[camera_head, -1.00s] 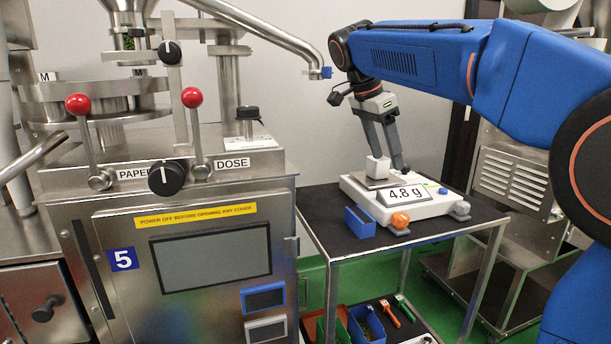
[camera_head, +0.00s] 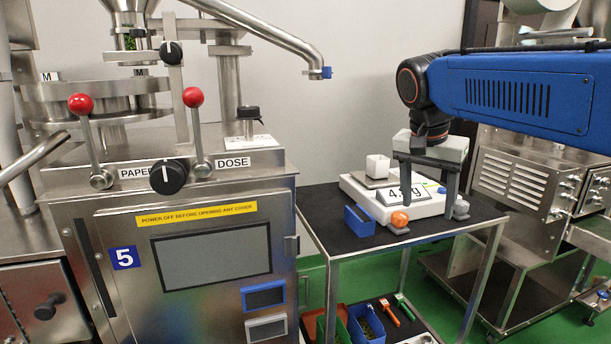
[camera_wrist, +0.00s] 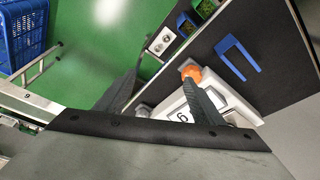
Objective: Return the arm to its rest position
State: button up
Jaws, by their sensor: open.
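My gripper (camera_head: 427,198) is open and empty in the head view. Its fingers point down in front of the white scale (camera_head: 356,190) and hide part of its display, so the reading is only partly visible. A small white block (camera_head: 377,166) sits on the scale's plate, apart from my gripper and behind it to the left. In the wrist view my two dark fingers are spread apart, with the scale (camera_wrist: 240,104) and its orange knob (camera_wrist: 191,72) below.
The scale stands on a dark-topped cart (camera_head: 322,206) with a blue holder (camera_head: 360,220). A machine with a dark screen (camera_head: 212,257) and red-knobbed levers (camera_head: 193,97) stands at left. A steel spout (camera_head: 290,38) reaches over from the left. A steel cabinet (camera_head: 515,180) stands at right.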

jog(key=s+d+f+n+t+y, duration=0.2)
jog(key=s+f+n, duration=0.6)
jog(key=s+f, duration=1.2)
jog(key=shift+s+d+f, duration=0.25)
jog(key=shift+d+f, duration=0.3)
jog(key=shift+d, duration=0.1)
